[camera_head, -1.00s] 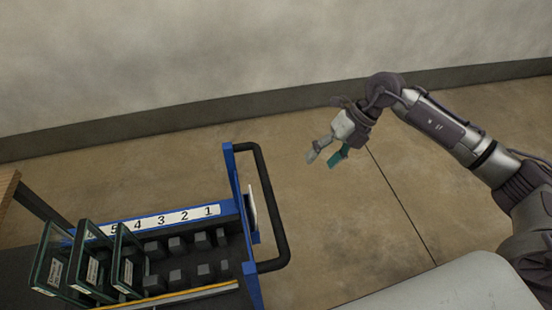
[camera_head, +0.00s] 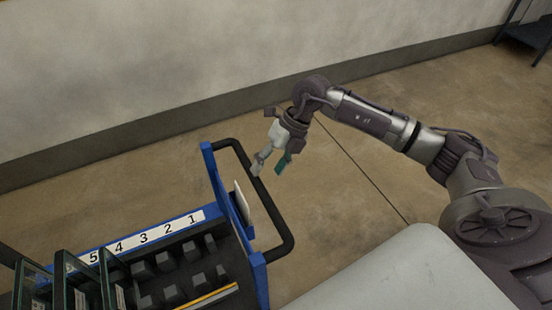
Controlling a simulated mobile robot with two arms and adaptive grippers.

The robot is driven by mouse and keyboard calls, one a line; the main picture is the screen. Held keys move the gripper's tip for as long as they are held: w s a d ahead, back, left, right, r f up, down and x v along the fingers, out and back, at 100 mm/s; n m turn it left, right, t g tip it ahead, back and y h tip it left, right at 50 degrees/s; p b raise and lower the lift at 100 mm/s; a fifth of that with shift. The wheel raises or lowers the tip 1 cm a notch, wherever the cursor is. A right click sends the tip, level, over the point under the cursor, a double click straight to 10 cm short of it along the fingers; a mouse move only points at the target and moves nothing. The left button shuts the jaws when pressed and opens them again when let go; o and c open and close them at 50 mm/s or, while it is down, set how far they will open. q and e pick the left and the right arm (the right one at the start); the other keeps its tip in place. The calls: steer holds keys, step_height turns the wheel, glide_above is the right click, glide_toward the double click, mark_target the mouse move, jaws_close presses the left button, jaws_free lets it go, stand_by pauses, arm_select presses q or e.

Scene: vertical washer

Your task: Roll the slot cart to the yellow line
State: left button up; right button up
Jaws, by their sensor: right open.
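The slot cart (camera_head: 213,203) is blue with a dark slotted top and a white number strip (camera_head: 144,237) showing 5 to 1. It stands at the lower left, partly cut off by the frame. Its black handle (camera_head: 277,212) loops out from its right end. My right gripper (camera_head: 269,166) is open and empty, just above the far part of the handle bar in the picture. One fingertip overlaps the bar; I cannot tell whether they touch. My left gripper is not in view. No yellow line on the floor shows.
Several glass-sided racks (camera_head: 75,285) stand in the cart's slots at the left. A yellow strip (camera_head: 208,298) runs along the cart's top. A plain wall (camera_head: 200,60) is behind. Open floor (camera_head: 350,160) lies right of the handle. A dark stand (camera_head: 525,35) is at the far upper right.

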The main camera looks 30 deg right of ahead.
mark_target(261, 182)
steer(key=b+x, duration=0.2)
steer(key=x, duration=0.3)
steer(key=shift+b+x, duration=0.65)
steer(key=shift+x, duration=0.15)
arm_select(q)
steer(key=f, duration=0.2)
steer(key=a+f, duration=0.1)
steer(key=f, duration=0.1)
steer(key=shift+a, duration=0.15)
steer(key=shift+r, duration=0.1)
arm_select(e)
steer(key=shift+c, duration=1.1)
jaws_close()
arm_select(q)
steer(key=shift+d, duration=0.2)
